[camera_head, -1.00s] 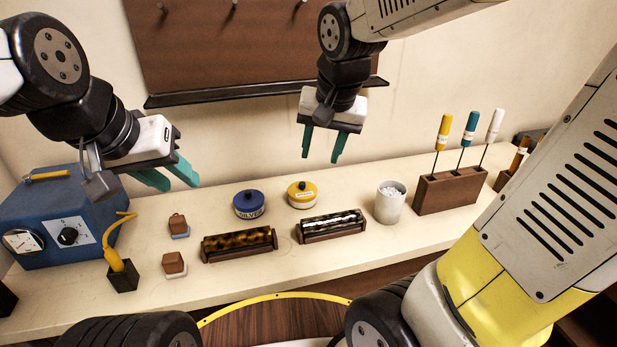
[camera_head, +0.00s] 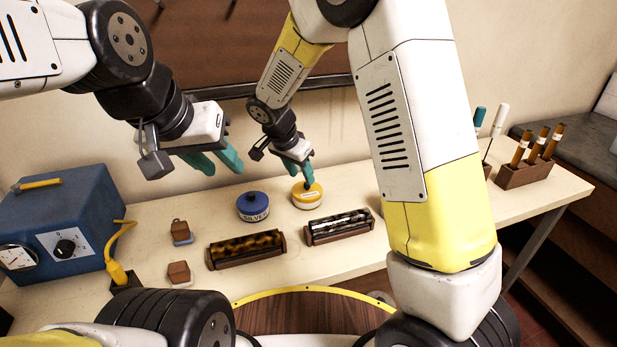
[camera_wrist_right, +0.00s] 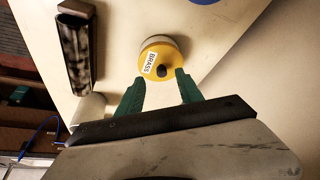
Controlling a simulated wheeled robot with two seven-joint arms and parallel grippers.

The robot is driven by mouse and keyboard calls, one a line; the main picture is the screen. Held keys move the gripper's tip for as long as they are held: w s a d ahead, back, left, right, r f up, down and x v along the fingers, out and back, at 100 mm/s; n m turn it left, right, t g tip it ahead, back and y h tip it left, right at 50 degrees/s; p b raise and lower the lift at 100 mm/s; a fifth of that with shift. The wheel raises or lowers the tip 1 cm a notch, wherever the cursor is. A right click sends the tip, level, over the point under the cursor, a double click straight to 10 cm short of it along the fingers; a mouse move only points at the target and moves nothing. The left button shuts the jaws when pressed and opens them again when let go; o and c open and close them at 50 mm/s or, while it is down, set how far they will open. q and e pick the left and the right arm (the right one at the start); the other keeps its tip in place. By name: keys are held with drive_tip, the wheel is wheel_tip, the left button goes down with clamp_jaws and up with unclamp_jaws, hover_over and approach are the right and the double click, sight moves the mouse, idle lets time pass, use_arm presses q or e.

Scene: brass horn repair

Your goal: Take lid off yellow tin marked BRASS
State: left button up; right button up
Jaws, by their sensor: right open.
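The yellow tin (camera_head: 307,199) stands upright on the bench with its yellow lid and dark knob on top. In the right wrist view the tin's lid (camera_wrist_right: 160,58) carries a white label reading BRASS, and its dark knob faces the fingers. My right gripper (camera_head: 303,183) is open just above the lid; in the wrist view its green fingers (camera_wrist_right: 160,84) lie on either side of the knob, and I cannot tell whether they touch it. My left gripper (camera_head: 222,163) hangs empty above the bench, its teal fingers apart.
A blue tin marked SILVER (camera_head: 253,206) stands just left of the yellow tin. Two brush-like rollers in wooden holders (camera_head: 246,250) (camera_head: 339,227) lie in front. A blue box with a dial (camera_head: 58,232) is at the left. A wooden rack (camera_head: 524,173) stands at the right.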

sight(307, 187)
drive_tip(key=x, duration=0.5)
drive_tip(key=shift+w+d+r, duration=0.1)
drive_tip(key=shift+w, duration=0.25)
clamp_jaws()
